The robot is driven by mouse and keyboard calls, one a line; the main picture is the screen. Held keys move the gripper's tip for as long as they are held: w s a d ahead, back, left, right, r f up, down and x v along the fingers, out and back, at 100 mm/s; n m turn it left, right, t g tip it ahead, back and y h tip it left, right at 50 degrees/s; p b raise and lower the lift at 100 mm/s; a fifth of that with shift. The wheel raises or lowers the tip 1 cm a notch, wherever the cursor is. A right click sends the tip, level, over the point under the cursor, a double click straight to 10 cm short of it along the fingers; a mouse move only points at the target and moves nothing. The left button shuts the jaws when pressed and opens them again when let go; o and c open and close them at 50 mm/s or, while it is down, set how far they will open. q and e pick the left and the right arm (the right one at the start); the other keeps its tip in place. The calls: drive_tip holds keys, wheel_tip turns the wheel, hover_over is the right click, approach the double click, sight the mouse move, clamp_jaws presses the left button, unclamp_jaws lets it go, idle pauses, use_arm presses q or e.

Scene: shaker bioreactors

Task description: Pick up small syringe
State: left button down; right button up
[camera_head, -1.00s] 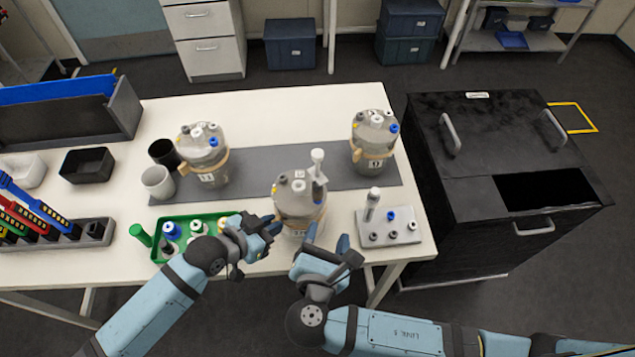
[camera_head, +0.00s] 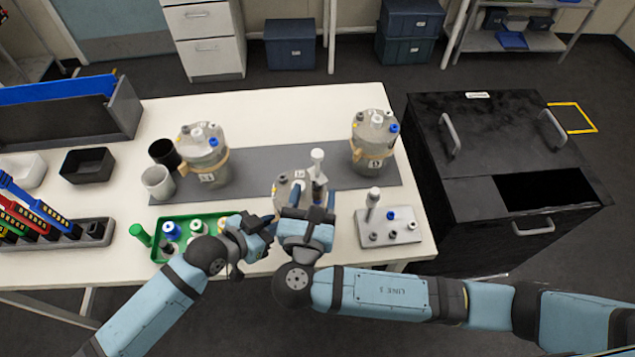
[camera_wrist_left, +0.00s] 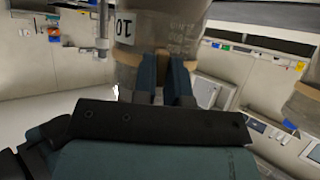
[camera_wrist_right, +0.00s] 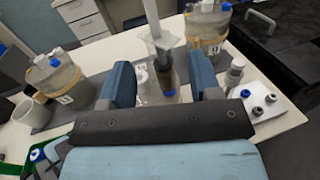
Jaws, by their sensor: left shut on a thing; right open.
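A syringe with a white plunger (camera_head: 317,158) stands upright on the middle bioreactor (camera_head: 283,190). In the right wrist view its clear barrel (camera_wrist_right: 166,68) has dark contents and a blue fitting below. My right gripper (camera_head: 311,198) is open, with one finger on each side of the syringe in that view; contact cannot be told. My left gripper (camera_head: 270,228) is shut on the middle bioreactor at its tan band (camera_wrist_left: 160,62). A second syringe-like piece (camera_head: 373,197) stands in the white holder (camera_head: 408,236) on the right. My right gripper hides much of the middle bioreactor.
Two more bioreactors stand at the back left (camera_head: 203,150) and back right (camera_head: 372,148) on the grey mat (camera_head: 270,168). A green tray (camera_head: 160,254) with bottles lies beside my left gripper. Cups (camera_head: 157,182) stand left. The table behind the mat is clear.

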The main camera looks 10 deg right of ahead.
sight(318, 153)
drive_tip(key=x, duration=0.4)
drive_tip(key=shift+w+d+r, duration=0.1)
drive_tip(key=shift+r, duration=0.05)
drive_tip(key=c, duration=0.7)
drive_tip(key=shift+o, duration=0.2)
wheel_tip(318, 153, up, 10)
drive_tip(key=shift+r, duration=0.1)
use_arm(q)
drive_tip(key=c, duration=1.1)
unclamp_jaws()
drive_tip(key=shift+a, duration=0.1)
